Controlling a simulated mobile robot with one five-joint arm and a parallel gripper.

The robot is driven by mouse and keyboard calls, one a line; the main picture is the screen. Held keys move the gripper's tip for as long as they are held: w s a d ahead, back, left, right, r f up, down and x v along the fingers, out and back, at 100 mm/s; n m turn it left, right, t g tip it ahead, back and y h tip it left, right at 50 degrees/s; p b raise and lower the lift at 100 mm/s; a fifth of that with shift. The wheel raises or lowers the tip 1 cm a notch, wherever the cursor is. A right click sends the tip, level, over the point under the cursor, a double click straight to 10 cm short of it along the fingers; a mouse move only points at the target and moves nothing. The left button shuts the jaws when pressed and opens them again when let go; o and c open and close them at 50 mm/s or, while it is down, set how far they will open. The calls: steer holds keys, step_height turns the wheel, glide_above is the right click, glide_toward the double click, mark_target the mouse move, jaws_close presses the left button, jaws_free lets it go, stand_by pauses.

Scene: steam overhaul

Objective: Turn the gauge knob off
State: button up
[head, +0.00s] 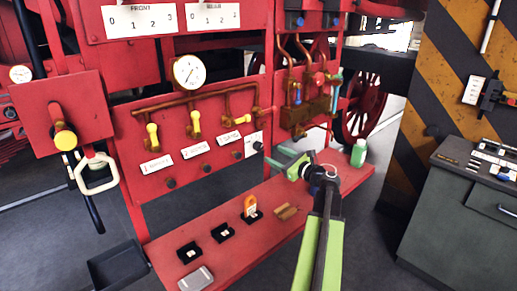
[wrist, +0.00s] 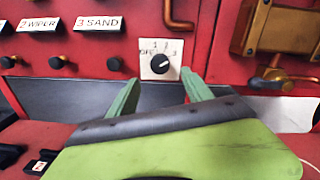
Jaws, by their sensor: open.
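The gauge knob (wrist: 160,63) is a small black dial on a white plate (wrist: 154,71) marked OFF, 1, 2 and 3, with OFF at the left. In the head view the knob (head: 257,146) sits at the lower right of the red panel. Its exact setting is too small to read with certainty. My gripper (wrist: 161,78) is open and empty, with its two green fingers pointing at the panel. The fingertips are just below the knob in the wrist view, one to each side. In the head view my gripper (head: 274,157) is close to the knob's right; contact is not visible.
Brass pipes and yellow-handled valves (head: 195,123) run across the red panel, below a round gauge (head: 189,72). A red bench (head: 215,254) below holds small black blocks, an orange-tagged padlock and a green bottle (head: 358,152). A grey cabinet (head: 447,212) stands at right.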

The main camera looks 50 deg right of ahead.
mark_target(260, 147)
steer(key=w, duration=1)
steer(key=shift+w+d, duration=0.1)
steer(key=shift+d, duration=0.1)
steer(key=shift+c, duration=0.3)
